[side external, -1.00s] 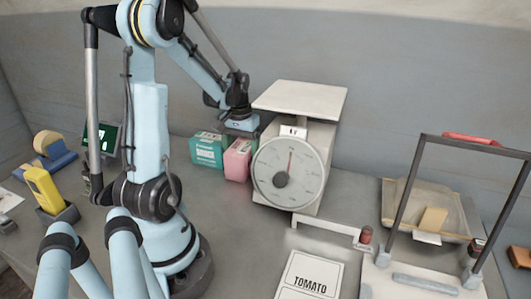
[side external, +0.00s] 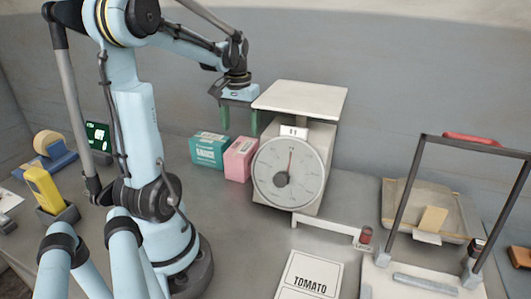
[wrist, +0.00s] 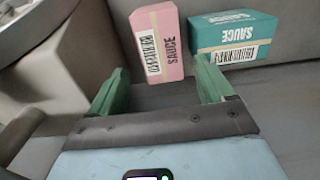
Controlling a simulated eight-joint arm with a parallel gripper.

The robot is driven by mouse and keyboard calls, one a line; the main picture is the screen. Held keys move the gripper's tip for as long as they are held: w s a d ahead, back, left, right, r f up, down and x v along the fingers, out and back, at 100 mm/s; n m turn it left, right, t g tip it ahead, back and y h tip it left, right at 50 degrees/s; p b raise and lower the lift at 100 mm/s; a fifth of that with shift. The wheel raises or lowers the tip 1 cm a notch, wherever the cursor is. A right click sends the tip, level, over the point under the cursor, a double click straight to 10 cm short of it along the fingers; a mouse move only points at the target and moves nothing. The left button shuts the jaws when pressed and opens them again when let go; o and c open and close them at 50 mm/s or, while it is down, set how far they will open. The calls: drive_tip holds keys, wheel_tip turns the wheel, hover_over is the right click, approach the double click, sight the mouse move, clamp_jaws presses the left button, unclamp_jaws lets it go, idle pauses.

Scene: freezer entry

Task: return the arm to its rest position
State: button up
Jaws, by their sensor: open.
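My gripper (side external: 240,122) is open and empty, with its green fingers hanging above and behind the pink box (side external: 240,159) and the teal box (side external: 208,150). The two boxes stand side by side on the counter, left of the scale. In the wrist view, my gripper (wrist: 160,88) has its two fingers spread wide. The pink box (wrist: 158,42), marked SAUCE, shows beyond the gap between them, and the teal box (wrist: 234,38), also marked SAUCE, shows to the right. Neither box looks gripped.
A dial scale (side external: 290,172) with a flat top plate (side external: 300,97) stands just right of the boxes, close to my gripper. A TOMATO card (side external: 310,277) lies in front. A framed tray (side external: 425,212) is at the right. A yellow handheld device (side external: 43,188) stands at the left.

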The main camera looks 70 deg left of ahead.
sight(242, 155)
wheel_tip(242, 155, down, 10)
drive_tip(key=shift+f, duration=0.25)
wheel_tip(242, 155, up, 31)
idle(1.4)
drive_tip(key=shift+r, duration=0.1)
drive_tip(key=o, duration=0.4)
drive_tip(key=shift+s, duration=0.1)
drive_tip(key=shift+c, duration=0.2)
drive_tip(key=s+d+f+n+t+y, duration=0.1)
drive_tip(key=s+d+n+y, duration=0.3)
drive_tip(key=s+n, duration=1)
drive_tip(key=w+a+f+n, duration=0.3)
drive_tip(key=w+f+n, duration=0.1)
drive_tip(key=f, duration=0.5)
drive_tip(key=shift+w+a+f, duration=0.15)
drive_tip(key=shift+w+a, duration=0.1)
drive_tip(key=shift+w, duration=0.15)
